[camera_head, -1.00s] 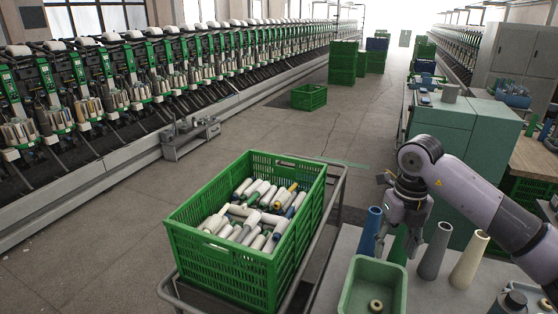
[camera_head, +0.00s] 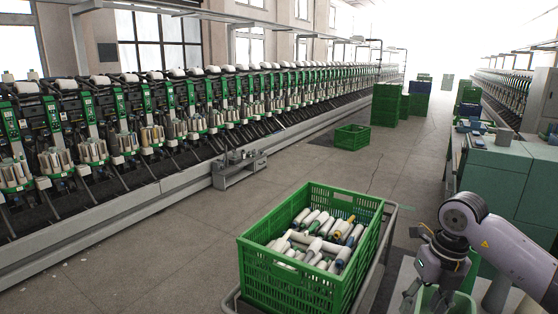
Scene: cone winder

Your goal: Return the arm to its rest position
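My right arm (camera_head: 500,245) comes in from the right edge, bent at a round grey joint. Its gripper (camera_head: 430,300) points down at the bottom right, above the small light-green bin (camera_head: 462,304). The fingers look spread, with nothing visible between them, though the tips are near the bottom edge. My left arm and gripper are not in view.
A green crate (camera_head: 300,285) full of yarn tubes sits on a cart (camera_head: 392,235) left of the gripper. Winding machines (camera_head: 150,130) line the left. A teal cabinet (camera_head: 500,165) stands behind the arm. The aisle floor (camera_head: 330,165) is mostly open.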

